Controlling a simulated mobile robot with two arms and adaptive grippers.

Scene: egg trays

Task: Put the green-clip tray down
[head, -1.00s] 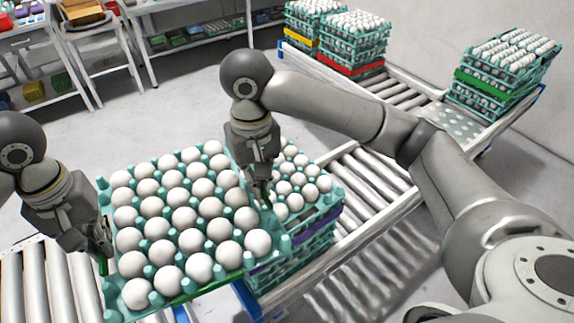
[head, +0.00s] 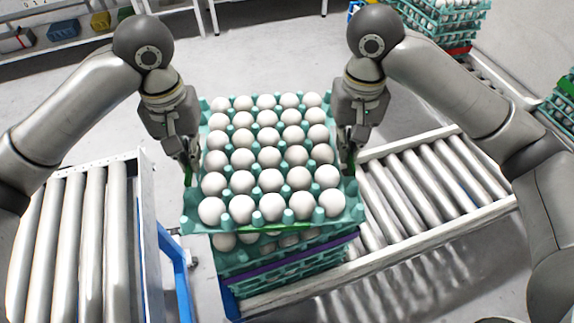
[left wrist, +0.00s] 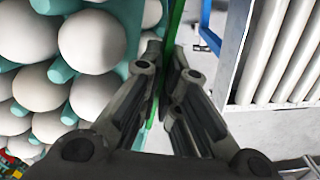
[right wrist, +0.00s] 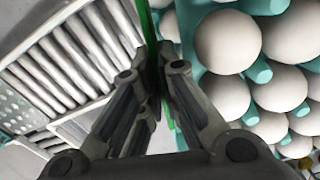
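The green-clip tray (head: 194,226) is a teal tray full of white eggs, with a green clip (head: 290,230) along its front edge. It is over the stack of teal egg trays with a purple clip (head: 290,258); I cannot tell if it touches the stack. My left gripper (head: 190,168) is shut on the tray's left side; a green strip shows between its fingers in the left wrist view (left wrist: 165,75). My right gripper (head: 350,160) is shut on the right side; a green strip shows between its fingers in the right wrist view (right wrist: 155,75).
A roller conveyor (head: 430,190) runs to the right of the stack, and another roller conveyor (head: 85,235) stands at the left with a gap between. More egg stacks (head: 445,22) stand at the back right. A shelf (head: 60,45) is at the back left.

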